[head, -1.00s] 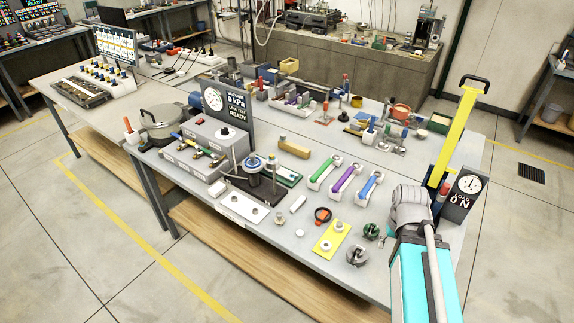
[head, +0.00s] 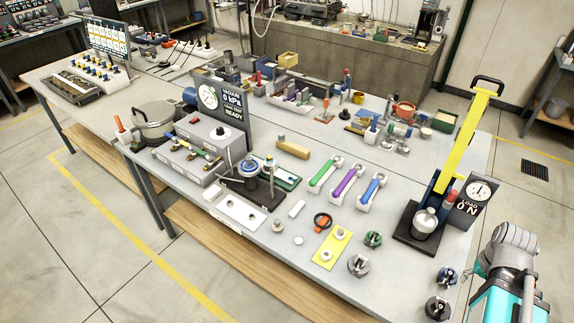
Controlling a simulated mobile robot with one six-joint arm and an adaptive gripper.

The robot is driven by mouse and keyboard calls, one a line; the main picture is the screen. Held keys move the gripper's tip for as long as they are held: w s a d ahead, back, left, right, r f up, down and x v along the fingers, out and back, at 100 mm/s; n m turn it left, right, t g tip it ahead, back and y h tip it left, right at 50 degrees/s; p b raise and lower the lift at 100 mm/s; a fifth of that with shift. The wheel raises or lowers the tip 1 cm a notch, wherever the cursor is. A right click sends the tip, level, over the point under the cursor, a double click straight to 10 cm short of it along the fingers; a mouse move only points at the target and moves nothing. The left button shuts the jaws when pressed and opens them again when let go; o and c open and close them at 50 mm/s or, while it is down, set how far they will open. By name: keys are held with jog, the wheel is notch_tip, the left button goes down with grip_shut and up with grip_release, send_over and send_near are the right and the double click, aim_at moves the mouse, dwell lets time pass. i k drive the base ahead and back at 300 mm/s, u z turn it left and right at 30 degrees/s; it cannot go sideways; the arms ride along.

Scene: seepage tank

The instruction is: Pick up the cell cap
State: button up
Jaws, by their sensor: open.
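I cannot tell for certain which small part is the cell cap. Several round, cap-like parts stand near the table's right front: a grey and black one (head: 359,266), a green and black one (head: 373,239), a blue and dark one (head: 446,276) and a black one (head: 437,307). A cylindrical cell with a blue ring (head: 250,169) stands on a dark base left of them. My arm shows at the lower right, beyond the table edge, with its grey joint and teal link.
A yellow lever press (head: 465,140) with a load gauge (head: 477,191) stands at the table's right end. A yellow plate (head: 331,248) and green, purple and blue handled tools (head: 345,184) lie mid-table. A vacuum display (head: 222,103) stands behind the cell.

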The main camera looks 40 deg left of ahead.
aim_at(281, 175)
jog(key=z, duration=1.2)
jog(key=k, duration=1.05)
jog(key=u, duration=1.8)
